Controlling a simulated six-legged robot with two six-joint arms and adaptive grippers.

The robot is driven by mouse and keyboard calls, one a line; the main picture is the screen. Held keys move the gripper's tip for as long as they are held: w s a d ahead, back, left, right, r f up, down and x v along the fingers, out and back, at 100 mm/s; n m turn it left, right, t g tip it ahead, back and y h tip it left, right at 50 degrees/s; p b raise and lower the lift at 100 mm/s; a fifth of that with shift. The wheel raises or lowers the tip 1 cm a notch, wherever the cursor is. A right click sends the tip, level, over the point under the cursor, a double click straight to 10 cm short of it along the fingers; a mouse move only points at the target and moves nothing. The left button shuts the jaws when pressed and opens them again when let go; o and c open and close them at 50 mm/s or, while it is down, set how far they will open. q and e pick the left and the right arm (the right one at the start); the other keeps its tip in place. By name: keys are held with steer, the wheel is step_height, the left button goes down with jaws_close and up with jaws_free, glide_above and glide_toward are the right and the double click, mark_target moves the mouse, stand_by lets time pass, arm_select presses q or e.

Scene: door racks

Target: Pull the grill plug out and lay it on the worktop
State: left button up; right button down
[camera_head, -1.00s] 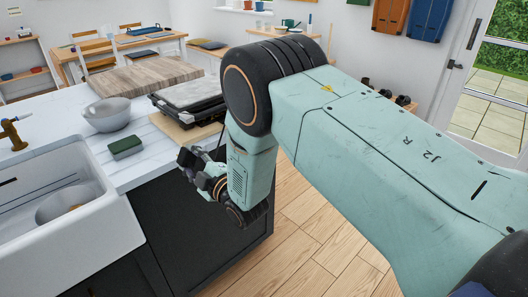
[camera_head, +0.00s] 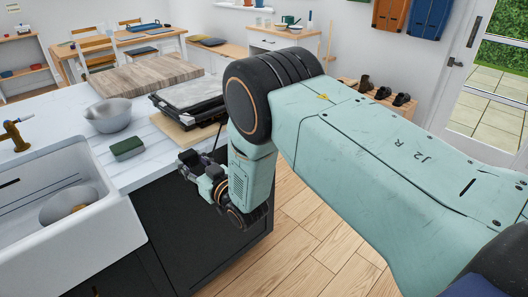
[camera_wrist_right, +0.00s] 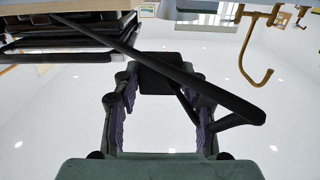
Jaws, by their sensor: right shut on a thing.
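The grill (camera_head: 188,95), flat with a silver-grey top and black body, sits on the worktop (camera_head: 150,147) near its right end. My right gripper (camera_head: 187,161) is low beside the worktop's edge, in front of the dark cabinet. In the right wrist view, which looks upside down, my right gripper (camera_wrist_right: 162,88) is shut on a black block, the grill plug (camera_wrist_right: 170,70). A black cable (camera_wrist_right: 110,38) crosses this view diagonally. Where the cable ends is not clear, and the head view hardly shows the plug. My left gripper is out of view.
A wooden board (camera_head: 190,133) lies under the grill. A grey bowl (camera_head: 112,115), a green block-like sponge (camera_head: 127,148) and a striped chopping board (camera_head: 145,75) occupy the worktop. The sink (camera_head: 75,205) and brass tap (camera_head: 14,132) are at left. Some bare worktop lies around the sponge.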

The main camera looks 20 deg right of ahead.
steer(key=g+p, duration=0.1)
steer(key=p, duration=0.1)
steer(key=g+p, duration=0.1)
steer(key=p, duration=0.1)
steer(key=shift+r+h, duration=0.35)
steer(key=shift+h, duration=0.05)
steer(key=shift+f+g+p, duration=0.15)
steer(key=shift+g+p, duration=0.35)
steer(key=shift+g, duration=0.1)
steer(key=shift+f, duration=0.2)
steer(key=shift+w, duration=0.1)
